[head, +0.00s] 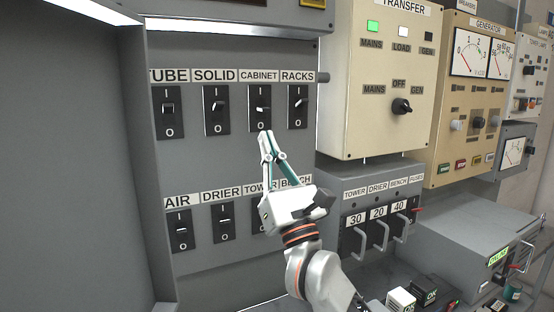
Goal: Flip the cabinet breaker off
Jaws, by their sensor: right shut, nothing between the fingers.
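The cabinet breaker (260,104) is a black switch plate with I above and O below. It sits under the CABINET label (259,76) in the upper row of the grey panel. A small light-edged lever shows near its middle; I cannot tell for sure whether it is up or down. My right gripper (266,136) is shut and empty. Its fingertips point up and appear just below the O of the cabinet breaker; whether they touch the plate is unclear. My left gripper is not in view.
The solid breaker (216,109) and racks breaker (298,106) flank it closely. A lower row holds the drier breaker (223,220) and others, partly hidden by my right arm. A beige transfer box (375,130) and a handled fuse box (340,185) project at right.

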